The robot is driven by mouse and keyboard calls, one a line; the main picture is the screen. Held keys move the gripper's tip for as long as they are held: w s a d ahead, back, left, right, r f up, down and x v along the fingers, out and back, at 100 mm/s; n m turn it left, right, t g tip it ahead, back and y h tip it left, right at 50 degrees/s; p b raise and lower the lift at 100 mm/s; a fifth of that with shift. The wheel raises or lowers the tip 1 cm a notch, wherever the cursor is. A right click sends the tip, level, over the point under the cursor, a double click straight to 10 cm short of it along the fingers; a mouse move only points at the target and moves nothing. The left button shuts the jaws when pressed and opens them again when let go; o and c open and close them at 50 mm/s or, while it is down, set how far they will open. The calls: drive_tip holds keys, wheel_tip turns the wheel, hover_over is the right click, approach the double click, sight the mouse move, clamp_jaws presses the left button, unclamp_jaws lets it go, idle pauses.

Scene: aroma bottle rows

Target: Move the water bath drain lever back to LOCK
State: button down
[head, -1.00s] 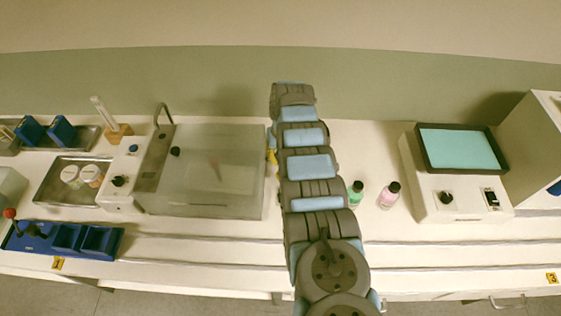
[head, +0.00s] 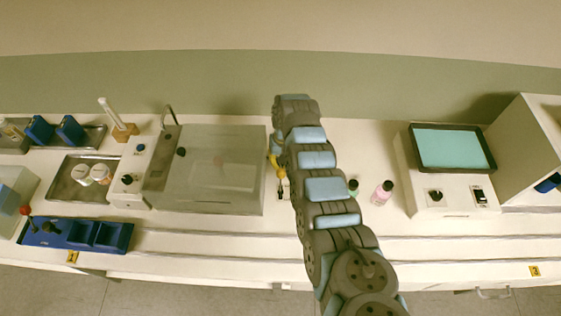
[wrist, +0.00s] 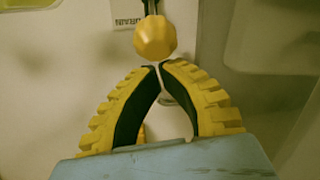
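The water bath (head: 222,172) is the translucent-lidded box left of my arm in the head view. The drain lever shows in the wrist view as a yellow faceted knob (wrist: 155,38) on a dark stem, by a partly visible label (wrist: 126,21). My gripper (wrist: 160,66) has yellow ribbed fingers with dark pads; the tips meet or nearly meet just below the knob in the picture, with nothing seen between them. I cannot tell if they touch the knob. In the head view my gripper (head: 276,160) is at the bath's right side, partly hidden by my arm.
A green bottle (head: 353,187) and a pink bottle (head: 382,193) stand right of my arm. A device with a teal top (head: 452,149) is further right. A blue rack (head: 77,235) and a metal tray (head: 66,188) are at the left.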

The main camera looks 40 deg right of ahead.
drive_tip(key=shift+s+r+p, duration=0.1)
drive_tip(key=shift+r+p, duration=0.2)
drive_tip(key=shift+p, duration=0.25)
drive_tip(key=shift+s+a+f, duration=0.1)
drive_tip(key=shift+a, duration=0.1)
drive_tip(key=shift+d+p, duration=0.1)
drive_tip(key=shift+p, duration=0.4)
drive_tip(key=shift+t+h+p, duration=0.3)
drive_tip(key=shift+p, duration=0.1)
